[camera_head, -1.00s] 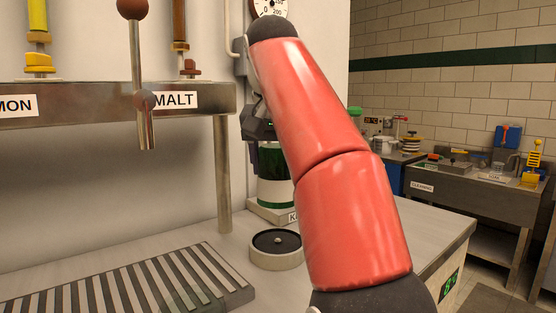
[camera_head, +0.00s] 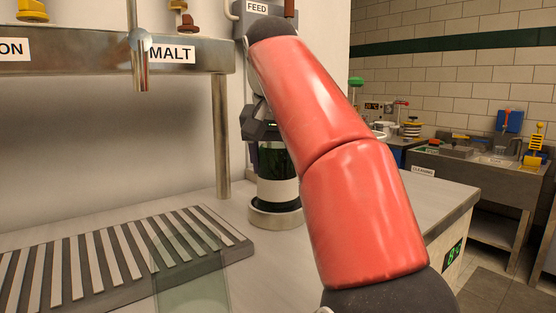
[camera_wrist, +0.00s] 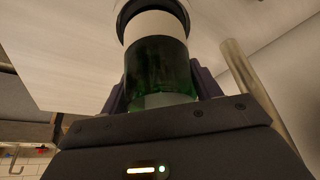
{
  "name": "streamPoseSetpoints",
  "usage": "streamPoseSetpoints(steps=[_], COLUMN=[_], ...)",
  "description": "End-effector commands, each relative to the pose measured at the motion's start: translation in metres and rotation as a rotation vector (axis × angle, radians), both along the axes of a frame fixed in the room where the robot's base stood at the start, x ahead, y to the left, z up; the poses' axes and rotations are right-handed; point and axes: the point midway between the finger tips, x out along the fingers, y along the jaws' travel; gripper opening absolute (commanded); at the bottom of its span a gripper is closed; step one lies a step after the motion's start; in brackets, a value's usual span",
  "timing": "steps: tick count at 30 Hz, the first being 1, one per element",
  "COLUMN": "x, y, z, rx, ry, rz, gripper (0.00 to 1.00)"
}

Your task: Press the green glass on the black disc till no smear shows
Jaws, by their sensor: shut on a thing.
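The green glass (camera_head: 274,158), dark green with a white band, is upside down in my gripper (camera_head: 266,138). Its lower end is at the round pale base (camera_head: 276,219) that carries the black disc. The disc's top is hidden under the glass, and I cannot tell how hard they press. In the wrist view the glass (camera_wrist: 160,72) sits between the two dark fingers, with the white band and the round base beyond it. No smear can be made out on the glass from here.
A slatted drip tray (camera_head: 110,258) lies to the left, under a metal rail (camera_head: 95,66) with a MALT label and a tap. A steel post (camera_head: 221,135) stands close left of the glass. A translucent pane (camera_head: 190,283) shows at the front. Counter to the right is clear.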

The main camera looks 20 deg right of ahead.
Motion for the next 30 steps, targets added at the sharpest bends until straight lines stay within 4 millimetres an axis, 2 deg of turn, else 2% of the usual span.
streamPoseSetpoints(steps=[30], x=[0.0], y=[0.0], z=[-0.011], rx=[0.0], ry=[-0.001], rz=[0.0], gripper=[0.35])
